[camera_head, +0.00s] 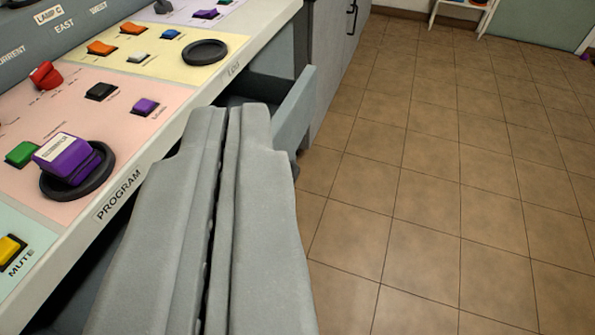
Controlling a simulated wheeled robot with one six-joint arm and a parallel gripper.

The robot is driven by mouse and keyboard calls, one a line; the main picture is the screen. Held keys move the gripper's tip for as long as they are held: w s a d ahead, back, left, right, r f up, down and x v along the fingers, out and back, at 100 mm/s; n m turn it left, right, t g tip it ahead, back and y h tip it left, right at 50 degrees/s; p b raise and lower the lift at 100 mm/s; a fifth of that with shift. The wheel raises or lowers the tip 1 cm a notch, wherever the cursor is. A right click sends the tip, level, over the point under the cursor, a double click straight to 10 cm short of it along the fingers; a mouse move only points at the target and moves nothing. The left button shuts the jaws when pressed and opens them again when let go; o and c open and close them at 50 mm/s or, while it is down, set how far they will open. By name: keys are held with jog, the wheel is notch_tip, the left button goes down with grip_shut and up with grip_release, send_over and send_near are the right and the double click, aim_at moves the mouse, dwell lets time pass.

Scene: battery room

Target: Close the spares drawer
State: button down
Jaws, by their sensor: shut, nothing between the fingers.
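A grey drawer (294,108) stands pulled out from under the console, to the right of its front edge. Its front panel and part of its dark inside show; the rest is hidden behind my gripper. No label is visible on it. My gripper (228,106) is shut and empty, its two grey fingers side by side. In the picture the fingertips overlap the near part of the drawer; I cannot tell whether they touch it.
The console (140,185) with buttons, knobs and a "PROGRAM" label runs along the left. A purple block (70,160) sits in a black ring on it. Grey cabinets (335,45) stand beyond the drawer. The tiled floor (440,180) to the right is clear.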

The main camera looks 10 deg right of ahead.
jog(key=w+d+f+m+g, duration=0.2)
jog(key=w+d+f+g, duration=0.3)
jog(key=w+f, duration=0.55)
jog(key=m+g+y, duration=0.2)
jog(key=g+y, duration=0.1)
jog(key=g, duration=0.1)
send_near(294, 145)
notch_tip(294, 145, down, 3)
jog(key=d, duration=0.3)
jog(key=shift+w+a+f, duration=0.1)
jog(key=shift+w+a, duration=0.3)
jog(key=shift+a, duration=0.25)
jog(key=shift+w+a+f, duration=0.1)
jog(key=shift+w+a, duration=0.3)
jog(key=shift+a, duration=0.25)
jog(key=shift+w+a+f, duration=0.1)
jog(key=shift+w+a, duration=0.3)
jog(key=shift+a, duration=0.25)
jog(key=w+a, duration=0.2)
jog(key=a, duration=0.1)
jog(key=w+a, duration=0.2)
jog(key=a, duration=0.2)
jog(key=w+a, duration=0.2)
jog(key=a, duration=0.2)
jog(key=shift+w+a, duration=0.25)
jog(key=shift+w, duration=0.05)
jog(key=shift+d, duration=0.15)
